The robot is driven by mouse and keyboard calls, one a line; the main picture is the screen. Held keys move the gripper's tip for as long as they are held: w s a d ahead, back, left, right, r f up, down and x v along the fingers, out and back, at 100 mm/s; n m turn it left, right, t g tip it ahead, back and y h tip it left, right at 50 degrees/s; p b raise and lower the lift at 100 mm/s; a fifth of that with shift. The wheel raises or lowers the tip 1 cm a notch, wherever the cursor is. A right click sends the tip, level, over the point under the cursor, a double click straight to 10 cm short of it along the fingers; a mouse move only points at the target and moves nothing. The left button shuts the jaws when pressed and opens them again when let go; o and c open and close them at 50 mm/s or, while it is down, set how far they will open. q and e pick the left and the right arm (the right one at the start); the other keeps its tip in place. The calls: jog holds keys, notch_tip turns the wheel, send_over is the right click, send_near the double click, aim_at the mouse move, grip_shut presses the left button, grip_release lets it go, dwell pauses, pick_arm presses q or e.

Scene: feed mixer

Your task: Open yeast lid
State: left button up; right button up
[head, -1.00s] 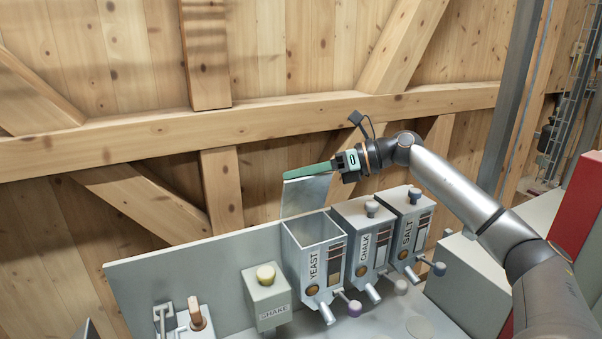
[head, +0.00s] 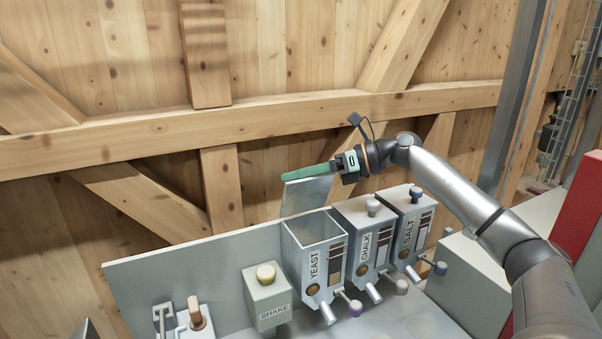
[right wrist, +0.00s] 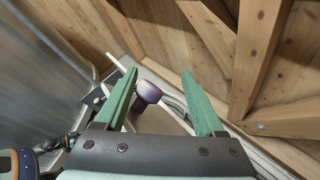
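The yeast dispenser (head: 313,254) is a grey metal box labelled YEAST, and its top is open. Its lid (head: 308,195) stands raised, roughly upright, at the back edge of the box. My right gripper (head: 286,175) is at the lid's upper edge, with its green fingers pointing left. In the right wrist view, its two green fingers (right wrist: 158,88) are spread apart. A purple-grey knob (right wrist: 149,92) shows between them, nearer the left finger; whether it touches is unclear. The knob is hidden in the head view. My left gripper is not in view.
The chalk (head: 363,238) and salt (head: 406,230) dispensers stand to the right with closed lids. A SHAKE box (head: 268,295) with a yellow button is in front on the left. A grey back panel (head: 190,272) and wooden wall (head: 270,130) lie behind.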

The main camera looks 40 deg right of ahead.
jog(key=shift+f, duration=0.15)
jog(key=shift+s+d+r, duration=0.15)
jog(key=shift+d+r, duration=0.3)
jog(key=shift+d, duration=0.05)
jog(key=s+d+r+p, duration=0.3)
jog(key=s+d+r, duration=0.2)
jog(key=d+r, duration=0.2)
jog(key=d, duration=0.2)
jog(key=shift+s+d+r, duration=0.15)
jog(key=shift+s+d, duration=0.05)
jog(key=shift+d, duration=0.1)
dwell(0.7)
dwell(0.4)
jog(key=v, duration=0.7)
jog(key=shift+s+b, duration=0.2)
jog(key=shift+b, duration=0.15)
